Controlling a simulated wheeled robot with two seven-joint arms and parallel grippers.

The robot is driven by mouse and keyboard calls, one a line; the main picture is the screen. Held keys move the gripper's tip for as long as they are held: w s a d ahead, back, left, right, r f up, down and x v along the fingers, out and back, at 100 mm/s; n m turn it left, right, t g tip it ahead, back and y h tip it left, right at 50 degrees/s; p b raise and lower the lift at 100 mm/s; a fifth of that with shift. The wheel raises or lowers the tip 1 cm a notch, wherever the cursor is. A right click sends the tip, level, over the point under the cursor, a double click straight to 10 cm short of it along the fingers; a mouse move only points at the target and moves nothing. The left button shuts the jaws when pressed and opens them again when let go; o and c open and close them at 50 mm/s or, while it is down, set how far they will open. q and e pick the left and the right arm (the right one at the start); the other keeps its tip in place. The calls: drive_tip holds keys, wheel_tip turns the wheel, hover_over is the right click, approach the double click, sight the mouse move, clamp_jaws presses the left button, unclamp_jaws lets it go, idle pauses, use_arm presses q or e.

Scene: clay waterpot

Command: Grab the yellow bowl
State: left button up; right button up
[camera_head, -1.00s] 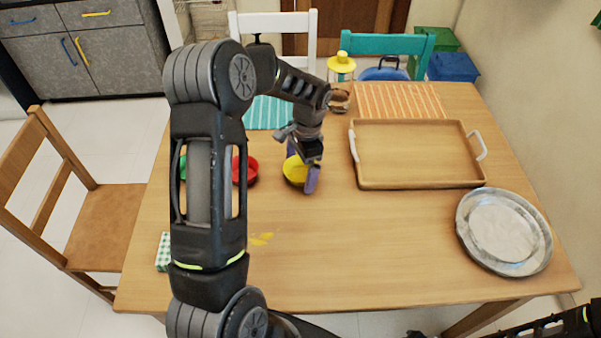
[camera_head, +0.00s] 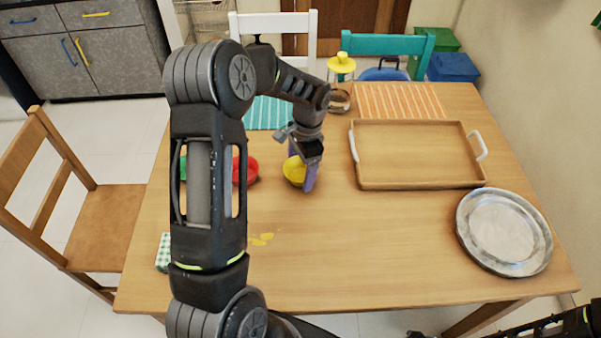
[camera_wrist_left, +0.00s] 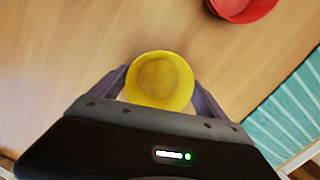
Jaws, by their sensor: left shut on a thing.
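The yellow bowl (camera_head: 293,171) stands on the wooden table, right of the red bowl, in the head view. It also shows in the left wrist view (camera_wrist_left: 160,80), between the two purple fingers. My left gripper (camera_head: 301,172) reaches down over the bowl and is shut on it, one finger at each side. In the left wrist view my left gripper (camera_wrist_left: 160,88) has its fingers against the bowl's sides. Part of the bowl is hidden by the gripper in the head view. My right gripper is not in view; only part of my right arm shows at the lower right.
A red bowl (camera_head: 247,170) stands close on the left; a green thing (camera_head: 183,167) is partly behind my arm. A wooden tray (camera_head: 420,183) with white handles lies to the right. A metal plate (camera_head: 541,236) and a yellow-lidded jar (camera_head: 341,75) are also there.

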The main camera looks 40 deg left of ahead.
sight(300, 177)
use_arm(q)
drive_tip(key=shift+r, duration=0.1)
wheel_tip(300, 177, up, 10)
drive_tip(key=b, duration=0.1)
idle(0.3)
